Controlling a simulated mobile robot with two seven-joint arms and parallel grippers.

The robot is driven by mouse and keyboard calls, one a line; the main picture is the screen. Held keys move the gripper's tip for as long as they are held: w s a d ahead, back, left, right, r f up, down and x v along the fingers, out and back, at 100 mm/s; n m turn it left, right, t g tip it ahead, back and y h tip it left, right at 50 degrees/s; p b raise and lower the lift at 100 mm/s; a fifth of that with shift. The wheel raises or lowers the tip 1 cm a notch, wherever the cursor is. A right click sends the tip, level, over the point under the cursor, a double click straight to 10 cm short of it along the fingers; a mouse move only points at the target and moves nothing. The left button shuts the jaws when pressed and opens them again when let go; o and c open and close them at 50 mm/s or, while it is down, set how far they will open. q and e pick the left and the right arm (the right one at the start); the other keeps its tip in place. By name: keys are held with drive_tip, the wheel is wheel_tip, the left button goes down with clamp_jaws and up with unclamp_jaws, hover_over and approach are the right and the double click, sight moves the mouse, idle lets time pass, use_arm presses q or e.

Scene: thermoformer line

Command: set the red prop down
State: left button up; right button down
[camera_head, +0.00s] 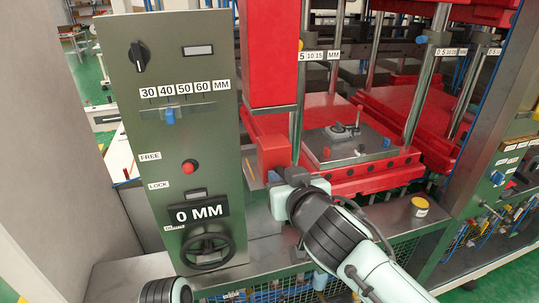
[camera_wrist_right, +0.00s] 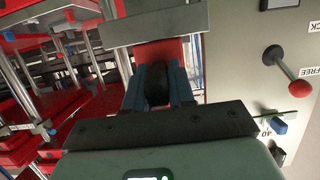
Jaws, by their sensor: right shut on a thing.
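The red prop (camera_head: 273,154) is a short red block in the head view, left of the lower red platen and below a tall red column (camera_head: 270,55). My right gripper (camera_head: 284,178) is at its near side and shut on it. In the wrist view the fingers of my right gripper (camera_wrist_right: 158,88) stand on both sides of a dark part, with the prop's red face (camera_wrist_right: 158,48) just beyond. A gap shows between prop and column in the head view. The prop's underside is hidden, so I cannot tell whether it touches anything below. My left gripper is out of view.
A green control panel (camera_head: 185,125) with a handwheel (camera_head: 207,250) and red-knobbed lever (camera_head: 189,167) stands close on the left. A grey plate with a fixture (camera_head: 345,140) lies on the red platen (camera_head: 375,180). A yellow-topped cylinder (camera_head: 419,207) stands on the ledge at right.

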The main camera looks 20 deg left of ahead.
drive_tip(key=shift+r, duration=0.1)
drive_tip(key=c, duration=0.9)
unclamp_jaws()
drive_tip(key=shift+s, duration=0.1)
drive_tip(key=shift+o, duration=0.2)
drive_tip(key=shift+f, duration=0.25)
drive_tip(key=b+v, duration=0.2)
drive_tip(key=v, duration=1.1)
drive_tip(key=shift+s+d+r, duration=0.2)
